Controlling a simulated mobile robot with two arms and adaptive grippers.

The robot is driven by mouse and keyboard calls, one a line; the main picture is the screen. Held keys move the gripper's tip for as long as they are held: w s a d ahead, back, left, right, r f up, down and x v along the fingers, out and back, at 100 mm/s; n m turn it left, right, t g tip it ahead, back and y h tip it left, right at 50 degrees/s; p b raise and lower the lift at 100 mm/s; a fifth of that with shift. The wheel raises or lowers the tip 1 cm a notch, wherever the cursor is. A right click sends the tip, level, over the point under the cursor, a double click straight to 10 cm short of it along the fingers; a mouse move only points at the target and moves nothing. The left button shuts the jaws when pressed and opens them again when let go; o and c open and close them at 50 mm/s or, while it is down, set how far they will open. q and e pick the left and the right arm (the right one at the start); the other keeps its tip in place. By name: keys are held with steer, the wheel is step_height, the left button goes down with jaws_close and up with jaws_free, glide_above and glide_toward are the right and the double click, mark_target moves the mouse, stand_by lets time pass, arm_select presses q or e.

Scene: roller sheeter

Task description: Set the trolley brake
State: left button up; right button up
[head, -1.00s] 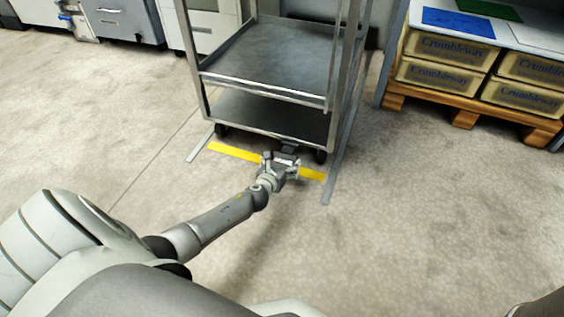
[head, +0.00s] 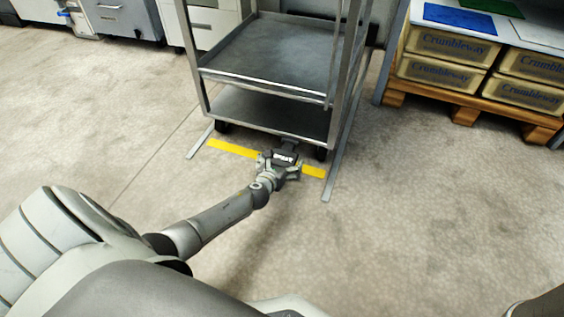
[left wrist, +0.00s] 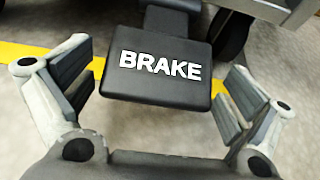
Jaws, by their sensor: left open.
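The trolley (head: 268,92) is a grey metal rack with shelves, standing on dark casters at the top middle of the head view. Its brake pedal (left wrist: 158,68) is a black plate marked BRAKE in the left wrist view, and it also shows small in the head view (head: 286,157). My left gripper (head: 280,165) is low at the trolley's front edge. In the left wrist view its open fingers (left wrist: 165,85) stand on either side of the pedal, with a gap showing on both sides. Whether anything touches the pedal I cannot tell. My right gripper is not in view.
A yellow floor stripe (head: 232,150) runs under the trolley's front, between two grey floor strips (head: 200,142). Labelled crates (head: 441,74) sit on a wooden pallet (head: 466,112) at the right. Grey cabinets (head: 125,18) stand at the back left. The floor in front is clear.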

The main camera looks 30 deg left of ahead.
arm_select(q)
steer(key=v, duration=1.2)
steer(key=shift+d, duration=0.1)
stand_by(0.4)
